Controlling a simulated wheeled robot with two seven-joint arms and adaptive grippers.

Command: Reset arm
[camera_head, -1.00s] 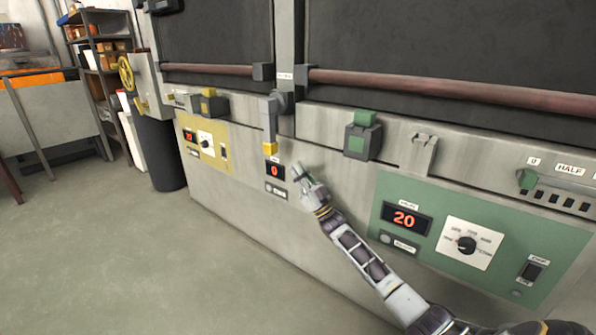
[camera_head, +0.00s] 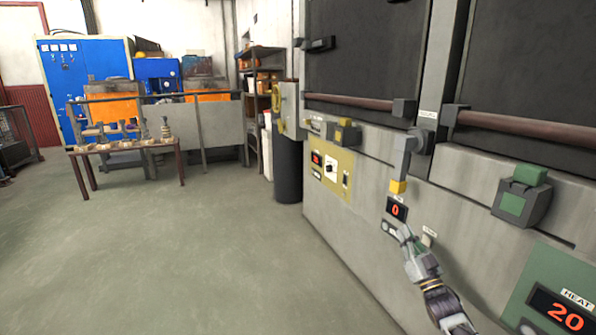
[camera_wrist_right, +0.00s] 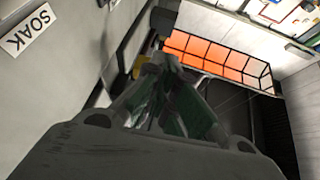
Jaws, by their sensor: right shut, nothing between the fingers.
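My right gripper (camera_head: 404,235) is in front of the grey oven front, just below a small display reading 0 (camera_head: 396,210). In the right wrist view its fingers (camera_wrist_right: 165,65) are together with nothing between them. Whether it touches the panel cannot be told. The lever with a yellow tip (camera_head: 398,187) hangs above the display. A green panel (camera_head: 545,290) with a display reading 20 is at the lower right, partly cut off. My left gripper is not in view.
A yellow panel (camera_head: 331,170) and a black bin (camera_head: 288,172) are farther along the oven. A low table (camera_head: 125,148) with several small items stands at the back left, before a blue cabinet (camera_head: 85,75). The grey floor (camera_head: 200,250) is clear.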

